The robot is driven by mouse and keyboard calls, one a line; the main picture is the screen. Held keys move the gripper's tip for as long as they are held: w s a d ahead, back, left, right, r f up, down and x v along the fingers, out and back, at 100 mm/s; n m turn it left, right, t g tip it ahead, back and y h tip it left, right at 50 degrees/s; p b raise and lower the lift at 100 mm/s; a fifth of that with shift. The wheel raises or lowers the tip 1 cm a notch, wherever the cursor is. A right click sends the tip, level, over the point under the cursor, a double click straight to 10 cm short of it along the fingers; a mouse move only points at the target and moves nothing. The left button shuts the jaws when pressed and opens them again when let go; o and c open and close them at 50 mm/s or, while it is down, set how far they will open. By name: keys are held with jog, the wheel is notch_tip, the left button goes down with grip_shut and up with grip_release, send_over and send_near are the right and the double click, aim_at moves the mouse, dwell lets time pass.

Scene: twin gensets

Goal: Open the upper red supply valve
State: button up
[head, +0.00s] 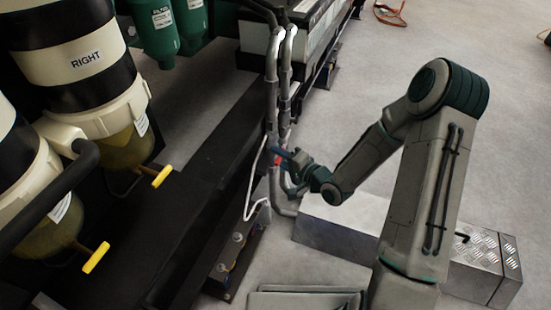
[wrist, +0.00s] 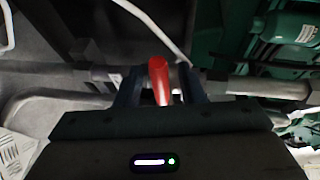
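The red valve handle (wrist: 158,80) sits between the two dark fingers of my gripper (wrist: 160,88) in the wrist view. The fingers stand on both sides of it, with a small gap showing on the right side; whether they press on it is unclear. In the head view a small patch of the red handle (head: 277,160) shows at the vertical grey pipes, and my gripper (head: 283,154) reaches it from the right. The valve body is mostly hidden behind my gripper. A grey pipe (wrist: 262,88) runs across behind the fingers.
Two bowls with yellow-handled drains (head: 161,176) hang at the left, one marked RIGHT. A white cable (head: 252,180) runs beside the pipes. A grey metal step (head: 340,228) with tread-plate top lies below my arm. The floor at the upper right is mostly clear.

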jog(key=shift+x, duration=1.05)
grip_shut()
